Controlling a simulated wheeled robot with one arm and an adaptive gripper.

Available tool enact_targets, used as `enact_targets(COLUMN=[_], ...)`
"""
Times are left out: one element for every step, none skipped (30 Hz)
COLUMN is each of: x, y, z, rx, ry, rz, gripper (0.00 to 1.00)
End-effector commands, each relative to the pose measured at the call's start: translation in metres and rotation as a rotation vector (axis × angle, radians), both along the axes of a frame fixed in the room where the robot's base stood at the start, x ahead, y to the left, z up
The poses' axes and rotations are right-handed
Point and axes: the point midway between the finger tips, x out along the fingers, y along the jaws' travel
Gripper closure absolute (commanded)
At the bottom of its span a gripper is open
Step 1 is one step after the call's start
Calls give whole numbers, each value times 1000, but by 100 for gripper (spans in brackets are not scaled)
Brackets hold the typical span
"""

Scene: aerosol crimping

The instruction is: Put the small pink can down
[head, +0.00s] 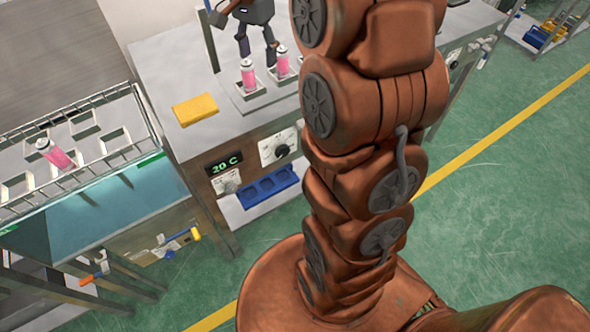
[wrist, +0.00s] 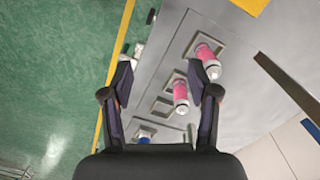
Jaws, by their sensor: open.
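Two pink cans with white tops stand upright in square holders on the grey bench: a left can (head: 248,76) and a right can (head: 282,66). The wrist view shows an upper pink can (wrist: 208,60) and a lower pink can (wrist: 181,93). I cannot tell which is the small one. My gripper (head: 257,55) is open above the cans, with its fingers spread apart. In the wrist view my gripper (wrist: 160,82) has nothing clamped between its fingers. The lower can shows inside the gap, nearer the right finger. The right finger partly overlaps the upper can.
Another pink can (head: 56,154) leans in a wire rack (head: 100,150) over a water bath at left. A yellow block (head: 195,109) lies on the bench. A blue tray (head: 268,188) sits below the 20 C display (head: 224,164).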

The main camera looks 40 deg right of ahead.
Motion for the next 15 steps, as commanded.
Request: enact_targets(x=[-15, -23, -34, -42, -50, -61, -69, -78, -90, -99, -108, -121, -130, -138, -151], y=[12, 19, 27, 32, 38, 45, 50, 55, 62, 66, 71, 76, 80, 84, 88], z=[2, 1, 0, 0, -1, -4, -4, -5, -8, -9, -11, -14, -16, -18, -22], rx=[2, 5, 8, 9, 11, 15, 16, 18, 23, 25, 28, 33, 36, 38, 41], ry=[1, 7, 12, 12, 14, 20, 19, 20, 27, 29, 30, 36, 40, 41, 46], rz=[67, 107, 160, 200, 240, 291, 330, 370, 421, 459, 497, 548, 586, 623, 672], gripper=[40, 40, 40, 40, 40, 40, 40, 40, 40, 40, 40, 40, 40, 40, 40])
